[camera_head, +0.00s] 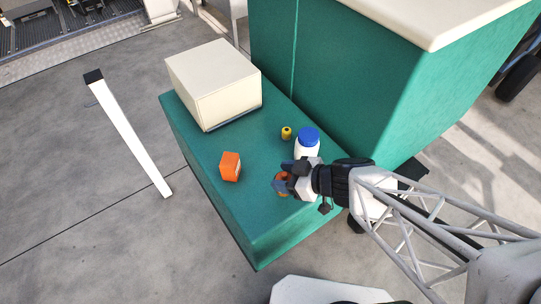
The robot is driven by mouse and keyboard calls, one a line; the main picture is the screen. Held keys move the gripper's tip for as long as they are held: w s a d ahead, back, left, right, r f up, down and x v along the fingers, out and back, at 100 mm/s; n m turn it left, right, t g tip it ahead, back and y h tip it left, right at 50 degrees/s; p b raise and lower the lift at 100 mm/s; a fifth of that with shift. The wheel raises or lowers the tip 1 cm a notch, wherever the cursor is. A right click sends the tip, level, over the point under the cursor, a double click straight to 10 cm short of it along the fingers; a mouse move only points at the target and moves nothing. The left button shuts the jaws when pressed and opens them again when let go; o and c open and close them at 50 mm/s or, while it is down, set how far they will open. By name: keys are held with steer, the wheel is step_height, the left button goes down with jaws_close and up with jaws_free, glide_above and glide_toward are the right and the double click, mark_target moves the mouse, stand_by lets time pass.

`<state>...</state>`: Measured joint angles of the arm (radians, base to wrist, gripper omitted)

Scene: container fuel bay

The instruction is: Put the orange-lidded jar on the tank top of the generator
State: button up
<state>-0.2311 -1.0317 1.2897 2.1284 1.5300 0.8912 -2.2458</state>
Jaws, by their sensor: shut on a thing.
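My gripper (287,179) is over the right front part of the low green tank top (215,200) of the generator (350,75). It is shut on the orange-lidded jar (282,187), which shows as an orange patch between and below the dark fingers. Most of the jar is hidden by the gripper. I cannot tell whether the jar touches the green surface or hangs just above it.
A white bottle with a blue lid (307,144) stands just behind my gripper. A small yellow item (286,133) is beside it. An orange box (230,166) sits to the left, and a large cream box (213,84) stands at the back left. The green front area is clear.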

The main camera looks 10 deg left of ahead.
steer(key=w+a, duration=0.5)
steer(key=w, duration=0.3)
steer(key=shift+w+f, duration=0.25)
steer(key=shift+f, duration=0.2)
steer(key=shift+a, duration=0.1)
steer(key=shift+f, duration=1.8)
steer(key=shift+f, duration=0.15)
steer(key=o, duration=1.3)
steer(key=shift+c, duration=0.2)
steer(key=shift+r, duration=0.2)
